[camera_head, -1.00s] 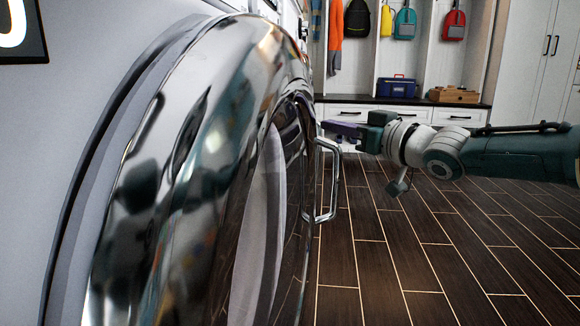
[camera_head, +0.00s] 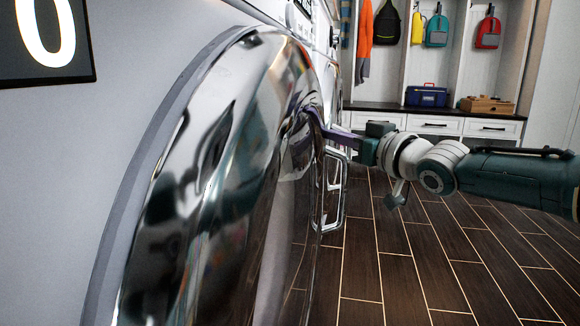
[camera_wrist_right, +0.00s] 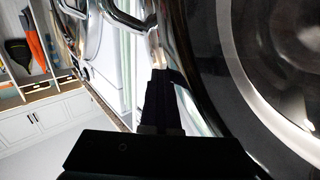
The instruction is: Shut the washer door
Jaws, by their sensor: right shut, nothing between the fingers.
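The washer door (camera_head: 215,165) is a large chrome ring with dark glass, seen from close at its side on the left of the head view. Its edge lies close to the pale washer front (camera_head: 100,150); I cannot tell whether it is latched. A chrome bar handle (camera_head: 341,190) sticks out from the door's right side. My right gripper (camera_head: 318,126) is shut and empty, its fingertips at the door's outer face just above the handle, seemingly touching it. In the right wrist view the fingers (camera_wrist_right: 161,88) point at the chrome rim, beside the door glass (camera_wrist_right: 275,50). My left gripper is out of view.
A dark display panel (camera_head: 45,40) is on the washer's upper front. Cubbies with bags stand at the back, with a blue box (camera_head: 427,96) and a wooden crate (camera_head: 487,105) on the bench. The dark tiled floor (camera_head: 400,265) is clear.

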